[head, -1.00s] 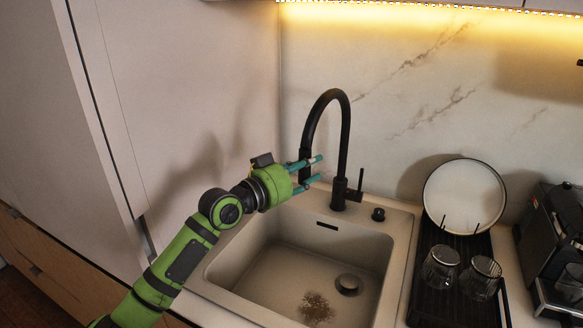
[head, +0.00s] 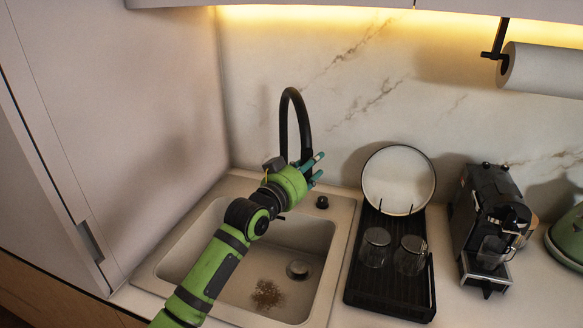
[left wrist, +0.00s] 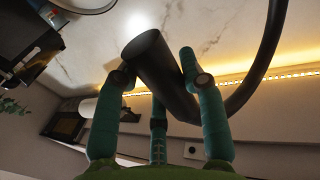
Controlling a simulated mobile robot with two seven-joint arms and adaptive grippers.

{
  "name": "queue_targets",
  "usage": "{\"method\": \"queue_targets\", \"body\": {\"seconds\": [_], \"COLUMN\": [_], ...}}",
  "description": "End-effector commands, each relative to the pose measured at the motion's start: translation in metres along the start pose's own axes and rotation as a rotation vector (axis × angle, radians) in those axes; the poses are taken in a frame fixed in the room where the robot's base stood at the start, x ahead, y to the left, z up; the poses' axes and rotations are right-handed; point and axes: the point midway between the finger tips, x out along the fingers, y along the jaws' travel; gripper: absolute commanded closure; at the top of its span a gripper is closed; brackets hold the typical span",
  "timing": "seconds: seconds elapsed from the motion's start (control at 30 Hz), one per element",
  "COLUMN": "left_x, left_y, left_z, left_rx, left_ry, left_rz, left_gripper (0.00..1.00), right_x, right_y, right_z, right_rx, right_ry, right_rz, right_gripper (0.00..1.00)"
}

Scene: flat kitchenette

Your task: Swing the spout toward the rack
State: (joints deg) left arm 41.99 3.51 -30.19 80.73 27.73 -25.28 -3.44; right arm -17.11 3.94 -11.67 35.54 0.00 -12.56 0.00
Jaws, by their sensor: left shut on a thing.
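The black gooseneck faucet (head: 285,110) stands behind the sink. Its spout (head: 305,125) arches to the right and toward me, and its lower end is hidden by my left gripper (head: 315,169). In the left wrist view the thick black spout end (left wrist: 160,75) sits between the teal fingers of that gripper (left wrist: 157,88), which is shut on it. The faucet's base and lever are mostly hidden behind my gripper in the head view. The black dish rack (head: 362,291) stands right of the sink. My right gripper is not in view.
The rack holds a white plate (head: 398,180) and two upside-down glasses (head: 375,247). The sink (head: 322,285) lies below my left arm. A coffee machine (head: 490,225) stands farther right, and a paper towel roll (head: 545,68) hangs above. A tall cabinet wall is at left.

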Motion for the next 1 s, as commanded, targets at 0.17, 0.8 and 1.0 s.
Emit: {"method": "queue_targets", "body": {"seconds": [0.17, 0.8, 1.0], "left_x": [0.011, 0.016, 0.016], "left_y": [0.008, 0.010, 0.010], "left_z": [0.002, 0.002, 0.002], "left_rx": [0.011, 0.009, 0.005], "left_ry": [-0.004, -0.005, -0.004], "left_rz": [-0.001, -0.002, -0.002], "left_gripper": [1.00, 0.40, 0.35], "right_x": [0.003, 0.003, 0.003], "right_y": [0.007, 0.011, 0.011], "right_z": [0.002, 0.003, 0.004], "right_rx": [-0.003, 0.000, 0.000], "right_ry": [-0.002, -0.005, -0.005], "right_rz": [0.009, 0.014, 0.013], "right_gripper": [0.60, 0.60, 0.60]}}
